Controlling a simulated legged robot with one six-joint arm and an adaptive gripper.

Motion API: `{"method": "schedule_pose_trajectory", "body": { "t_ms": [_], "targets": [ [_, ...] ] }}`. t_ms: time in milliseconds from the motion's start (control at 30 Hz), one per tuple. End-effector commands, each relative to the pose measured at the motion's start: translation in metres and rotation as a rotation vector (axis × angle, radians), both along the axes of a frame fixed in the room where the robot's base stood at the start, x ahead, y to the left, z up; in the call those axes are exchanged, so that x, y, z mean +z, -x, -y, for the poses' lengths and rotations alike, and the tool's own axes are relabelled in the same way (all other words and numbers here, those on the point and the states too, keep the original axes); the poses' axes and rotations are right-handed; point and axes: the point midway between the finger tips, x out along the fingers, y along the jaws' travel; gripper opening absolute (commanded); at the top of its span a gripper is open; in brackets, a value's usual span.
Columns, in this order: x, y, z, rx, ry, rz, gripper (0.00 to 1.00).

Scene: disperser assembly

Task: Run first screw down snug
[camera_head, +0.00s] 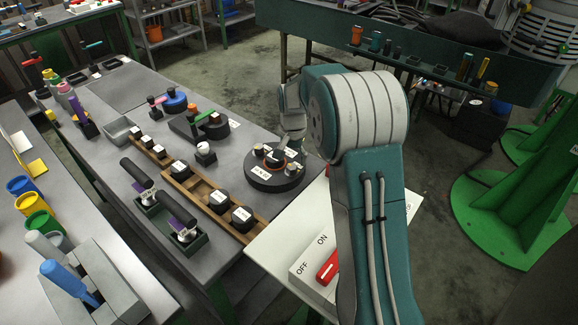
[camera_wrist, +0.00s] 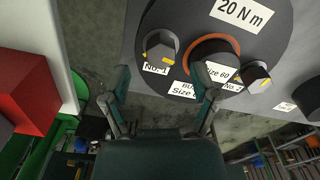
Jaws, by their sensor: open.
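The round dark disperser base (camera_head: 262,181) sits on the grey bench near its right edge, in front of my gripper (camera_head: 293,145). In the wrist view the base (camera_wrist: 295,25) carries a "20 N m" label. A grey screw head with a yellow mark (camera_wrist: 160,46) stands above the "NO. 1" label. A dark central bushing with an orange ring (camera_wrist: 213,50) is beside it, and a second marked screw (camera_wrist: 257,73) is by the "No. 2" label. My gripper (camera_wrist: 164,82) is open, its fingers apart with nothing between them, below the first screw in the picture. Screw seating depth cannot be told.
A wooden rack (camera_head: 205,189) with labelled dark parts lies left of the base. A green tray (camera_head: 192,246) holds two black-handled tools. A white panel with an ON/OFF red switch (camera_head: 328,267) stands close to my arm, at the bench's front right.

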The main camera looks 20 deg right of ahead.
Motion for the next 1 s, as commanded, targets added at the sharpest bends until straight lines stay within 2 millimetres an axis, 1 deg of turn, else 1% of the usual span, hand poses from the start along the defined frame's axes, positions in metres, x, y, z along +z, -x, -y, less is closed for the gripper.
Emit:
{"method": "schedule_pose_trajectory", "body": {
  "t_ms": [33, 200, 300, 400, 567, 1000],
  "targets": [
    [0.012, 0.0, 0.0, 0.0, 0.0, 0.004, 0.77],
    [0.048, 0.0, -0.001, 0.0, 0.002, 0.004, 0.77],
    [0.065, 0.001, -0.001, 0.0, 0.001, 0.002, 0.77],
    [0.078, 0.001, -0.001, 0.0, 0.001, 0.001, 0.77],
    [0.087, 0.002, -0.001, 0.0, 0.0, -0.003, 0.77],
    [0.088, 0.002, -0.001, 0.001, 0.001, -0.001, 0.77]
  ]
}}
